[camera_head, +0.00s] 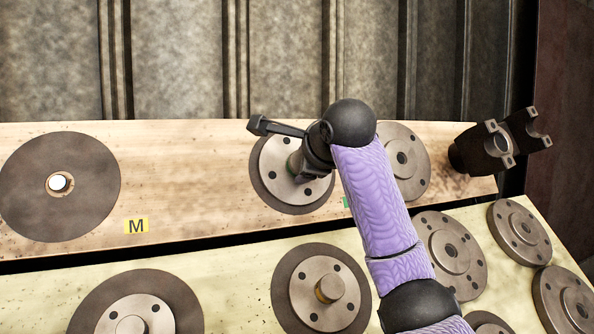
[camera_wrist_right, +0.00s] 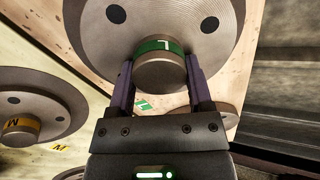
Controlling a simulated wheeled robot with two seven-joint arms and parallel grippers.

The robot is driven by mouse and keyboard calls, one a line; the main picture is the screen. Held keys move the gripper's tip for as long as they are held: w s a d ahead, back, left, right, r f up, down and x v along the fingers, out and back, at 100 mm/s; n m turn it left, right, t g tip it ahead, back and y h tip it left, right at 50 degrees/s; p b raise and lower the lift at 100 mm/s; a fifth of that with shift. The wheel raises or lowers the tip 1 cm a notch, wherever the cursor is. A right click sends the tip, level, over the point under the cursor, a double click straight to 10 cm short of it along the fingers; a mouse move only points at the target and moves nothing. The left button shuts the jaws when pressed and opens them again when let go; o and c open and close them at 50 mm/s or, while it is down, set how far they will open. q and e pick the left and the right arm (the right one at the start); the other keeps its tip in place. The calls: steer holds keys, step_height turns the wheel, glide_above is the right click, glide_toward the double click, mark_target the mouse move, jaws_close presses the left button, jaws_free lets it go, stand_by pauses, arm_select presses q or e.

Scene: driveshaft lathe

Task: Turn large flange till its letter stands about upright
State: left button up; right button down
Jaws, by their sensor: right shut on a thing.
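The large flange (camera_head: 275,160) is a grey metal disc with bolt holes, lying against a dark round pad on the upper wooden board. Its hub carries a green band with a white letter L (camera_wrist_right: 164,45), seen in the right wrist view, where the letter looks turned over. My right gripper (camera_wrist_right: 158,78) is shut on the flange's hub, one finger on each side. In the head view the right gripper (camera_head: 298,168) covers part of the flange and most of the band. My left gripper is not in view.
A flange (camera_head: 417,165) and a forked part (camera_head: 480,150) stand to the right on the upper board. Several flanges, including one below (camera_head: 305,285), lie on the lower board.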

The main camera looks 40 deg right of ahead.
steer(key=shift+r, duration=0.25)
steer(key=shift+c, duration=1.6)
jaws_free()
steer(key=o, duration=0.3)
steer(key=shift+w+f, duration=0.15)
steer(key=shift+s+a, duration=0.1)
steer(key=shift+s, duration=0.15)
steer(key=shift+b+v, duration=2)
steer(key=shift+v, duration=2.7)
